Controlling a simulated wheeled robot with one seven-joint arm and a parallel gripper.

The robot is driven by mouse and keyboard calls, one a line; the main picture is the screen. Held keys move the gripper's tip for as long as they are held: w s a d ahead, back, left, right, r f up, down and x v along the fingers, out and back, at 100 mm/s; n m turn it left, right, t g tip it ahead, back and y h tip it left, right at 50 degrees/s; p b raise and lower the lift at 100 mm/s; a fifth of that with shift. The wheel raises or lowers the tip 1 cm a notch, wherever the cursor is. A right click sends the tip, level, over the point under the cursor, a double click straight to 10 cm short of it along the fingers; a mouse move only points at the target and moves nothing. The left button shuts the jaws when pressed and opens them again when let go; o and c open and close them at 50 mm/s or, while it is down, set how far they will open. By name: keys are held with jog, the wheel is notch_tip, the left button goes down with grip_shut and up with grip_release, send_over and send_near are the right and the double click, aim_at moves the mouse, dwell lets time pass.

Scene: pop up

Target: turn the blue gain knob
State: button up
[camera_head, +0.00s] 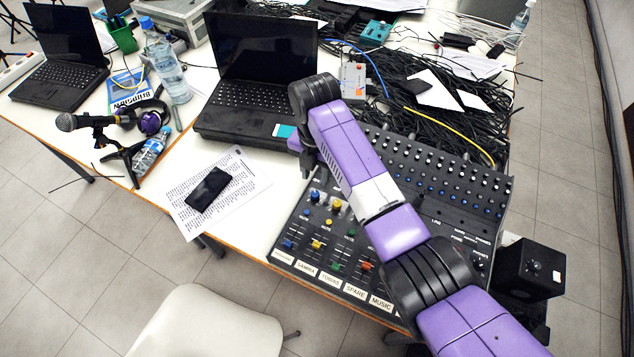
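A black mixing console (430,170) lies on the table, partly covered by my purple arm. Near its left edge is a blue knob (315,196), beside a larger yellow knob (337,205). Another small blue knob (305,213) sits below it. Rows of small blue-topped knobs (460,190) run across the right part. No gain label is readable, so I cannot tell which blue knob is the gain knob. My gripper (307,168) points down near the console's upper left corner, above the left knobs in the picture. Its fingers are small and dark, and their opening and contact are unclear.
A laptop (262,60) stands behind my gripper, with a phone (209,189) on a printed sheet (180,190) to the left. A cable heap (440,120) lies behind the console. A black speaker (530,268) is at right and a white chair (205,325) in front.

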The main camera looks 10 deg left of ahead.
aim_at(315, 193)
notch_tip(315, 193, down, 9)
jog(key=b, duration=0.7)
jog(key=shift+r, duration=0.45)
jog(key=shift+c, duration=1.1)
jog(key=c, duration=0.5)
jog(key=shift+r, duration=0.1)
jog(key=shift+c, duration=0.2)
